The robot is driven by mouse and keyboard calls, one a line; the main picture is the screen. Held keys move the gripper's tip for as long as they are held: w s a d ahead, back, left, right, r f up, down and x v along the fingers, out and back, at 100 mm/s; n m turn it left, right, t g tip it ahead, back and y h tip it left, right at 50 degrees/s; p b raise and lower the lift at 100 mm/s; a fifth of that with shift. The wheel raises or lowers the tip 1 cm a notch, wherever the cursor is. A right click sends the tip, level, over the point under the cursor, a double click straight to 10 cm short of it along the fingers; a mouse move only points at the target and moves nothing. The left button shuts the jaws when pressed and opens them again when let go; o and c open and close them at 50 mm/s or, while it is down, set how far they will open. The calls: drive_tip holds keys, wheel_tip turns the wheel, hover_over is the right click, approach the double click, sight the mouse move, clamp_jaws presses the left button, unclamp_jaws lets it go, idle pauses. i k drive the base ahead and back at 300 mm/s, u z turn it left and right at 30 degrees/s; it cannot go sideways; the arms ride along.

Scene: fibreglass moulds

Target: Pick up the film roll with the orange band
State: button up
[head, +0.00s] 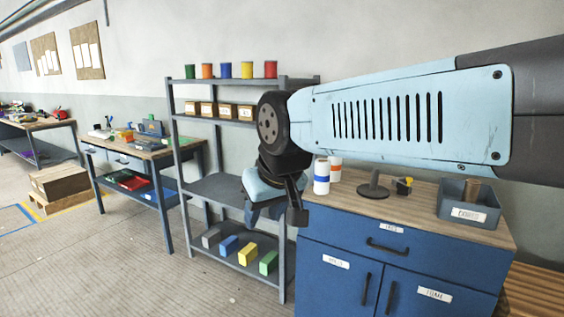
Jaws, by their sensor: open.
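Two white film rolls stand upright on the wooden top of the blue cabinet, just right of my wrist. The film roll with the orange band (336,169) is behind and right of the film roll with a blue band (321,178), which covers part of it. My gripper (274,217) hangs down in front of the shelf rack, left of the cabinet and lower in the picture than the rolls. It is open, and I see nothing between its fingers. My arm passes above the rolls in the picture.
The blue cabinet (345,238) also carries a dark stand (374,187), a small yellow-and-black item (404,186) and a grey bin (469,214) holding a brown roll. A grey shelf rack (178,150) with coloured cans and blocks stands left of it. Open floor lies front left.

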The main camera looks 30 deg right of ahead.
sight(336, 162)
drive_tip(key=z, duration=0.15)
drive_tip(key=i, duration=1.2)
drive_tip(key=z, duration=0.75)
drive_tip(key=i, duration=0.45)
drive_tip(key=z, duration=0.35)
drive_tip(key=k, duration=0.85)
drive_tip(key=z, duration=0.2)
drive_tip(key=i, duration=0.85)
drive_tip(key=u, duration=0.15)
